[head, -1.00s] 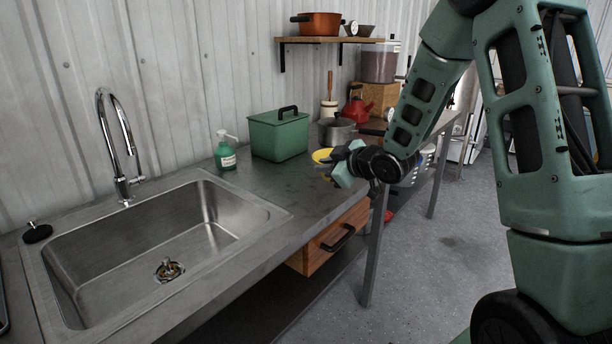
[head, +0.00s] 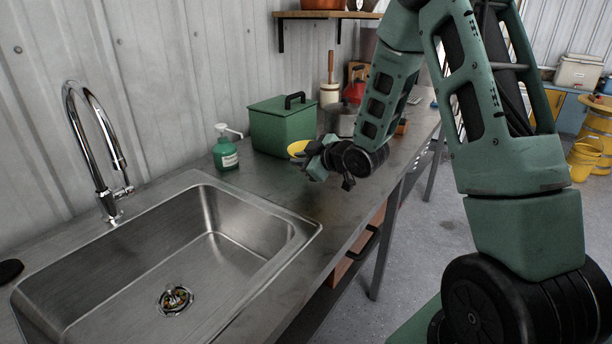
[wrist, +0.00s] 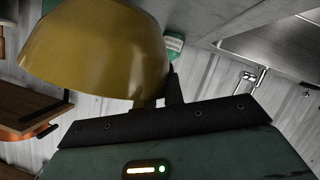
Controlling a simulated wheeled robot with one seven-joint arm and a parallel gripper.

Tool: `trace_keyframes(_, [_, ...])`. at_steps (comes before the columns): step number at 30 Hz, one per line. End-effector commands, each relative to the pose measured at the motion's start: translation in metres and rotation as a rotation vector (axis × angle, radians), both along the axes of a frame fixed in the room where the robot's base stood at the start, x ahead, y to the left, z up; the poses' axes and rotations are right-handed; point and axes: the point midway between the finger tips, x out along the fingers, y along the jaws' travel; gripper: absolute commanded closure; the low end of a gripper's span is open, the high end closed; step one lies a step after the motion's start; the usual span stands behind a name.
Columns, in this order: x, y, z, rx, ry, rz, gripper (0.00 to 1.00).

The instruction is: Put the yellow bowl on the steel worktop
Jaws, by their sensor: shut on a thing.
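The yellow bowl (head: 298,148) is held at my gripper (head: 312,163) in the head view, mostly hidden behind the gripper. In the wrist view the bowl (wrist: 95,50) fills the upper left, tilted in that picture, with its wall at the fingers (wrist: 160,95). My gripper is shut on it. The steel worktop (head: 290,190) runs from the sink to the back of the room. The gripper and bowl appear over the worktop, near the green box; I cannot tell how high above the surface they are.
A sink (head: 170,260) with a chrome faucet (head: 95,150) takes up the near left. A green soap bottle (head: 226,150) and a lidded green box (head: 282,126) stand along the wall. A pot (head: 340,122) and a red kettle (head: 354,92) stand farther back.

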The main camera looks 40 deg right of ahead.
Motion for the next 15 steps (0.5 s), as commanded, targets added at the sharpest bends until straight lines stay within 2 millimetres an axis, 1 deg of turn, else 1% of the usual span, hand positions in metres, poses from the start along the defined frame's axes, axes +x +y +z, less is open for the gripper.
trace_keyframes(1, [0.000, 0.000, -0.006, 0.001, 0.001, 0.000, 1.00])
trace_keyframes(5, [0.001, 0.000, -0.015, -0.001, -0.001, 0.001, 1.00])
trace_keyframes(9, [0.000, 0.000, -0.035, 0.001, 0.002, 0.000, 1.00])
trace_keyframes(12, [0.000, 0.000, -0.046, 0.000, -0.001, 0.000, 1.00])
trace_keyframes(15, [0.001, 0.000, -0.051, -0.001, -0.003, 0.000, 1.00])
